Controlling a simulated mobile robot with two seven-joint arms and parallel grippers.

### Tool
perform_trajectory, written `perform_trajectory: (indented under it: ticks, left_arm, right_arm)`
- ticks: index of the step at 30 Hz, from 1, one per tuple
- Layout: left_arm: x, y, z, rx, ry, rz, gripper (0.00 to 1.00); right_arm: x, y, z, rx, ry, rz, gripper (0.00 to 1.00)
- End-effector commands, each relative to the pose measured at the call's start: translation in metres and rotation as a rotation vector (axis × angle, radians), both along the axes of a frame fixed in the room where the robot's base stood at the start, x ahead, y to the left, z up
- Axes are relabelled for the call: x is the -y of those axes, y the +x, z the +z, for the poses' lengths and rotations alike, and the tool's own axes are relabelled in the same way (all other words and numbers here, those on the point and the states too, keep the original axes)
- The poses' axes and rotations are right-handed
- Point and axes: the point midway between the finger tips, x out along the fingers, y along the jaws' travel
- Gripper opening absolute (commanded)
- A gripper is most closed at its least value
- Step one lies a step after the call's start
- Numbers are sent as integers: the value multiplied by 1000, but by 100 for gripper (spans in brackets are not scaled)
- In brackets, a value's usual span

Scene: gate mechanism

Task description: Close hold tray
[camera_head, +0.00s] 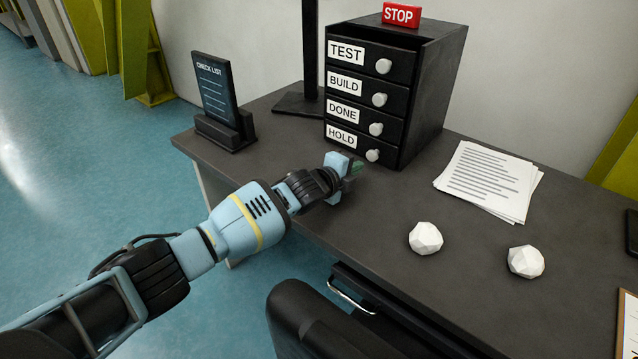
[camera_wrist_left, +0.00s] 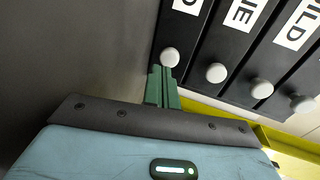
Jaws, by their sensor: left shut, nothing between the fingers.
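The HOLD tray (camera_head: 345,141) is the bottom drawer of a black drawer cabinet (camera_head: 430,95) on the dark desk. Its front looks flush with the drawers above it. Its round white knob (camera_head: 372,155) shows at the right of its label. My left gripper (camera_head: 356,167) is in front of the HOLD tray, low over the desk. In the left wrist view its green fingers (camera_wrist_left: 163,87) are together and empty, with the tips right by the HOLD knob (camera_wrist_left: 169,57). I cannot tell whether they touch it. My right gripper is not in view.
The TEST, BUILD and DONE drawers sit above, all looking shut. A red STOP block (camera_head: 401,15) is on top. A checklist stand (camera_head: 222,105) is at the left. Papers (camera_head: 488,180) and two crumpled white balls (camera_head: 425,238) lie on the right. A black chair (camera_head: 310,320) stands in front.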

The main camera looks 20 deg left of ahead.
Motion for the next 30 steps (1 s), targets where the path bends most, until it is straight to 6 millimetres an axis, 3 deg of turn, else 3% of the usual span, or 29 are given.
perform_trajectory:
  ticks: [6, 18, 30]
  left_arm:
    - [-10, -26, 8, 0, 0, 0, 0]
    - [-26, -72, 20, -1, 0, 0, 0]
    - [-32, -90, 24, -1, -1, 0, 0]
  right_arm:
    - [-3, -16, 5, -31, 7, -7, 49]
    - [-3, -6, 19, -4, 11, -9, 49]
    - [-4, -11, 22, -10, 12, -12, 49]
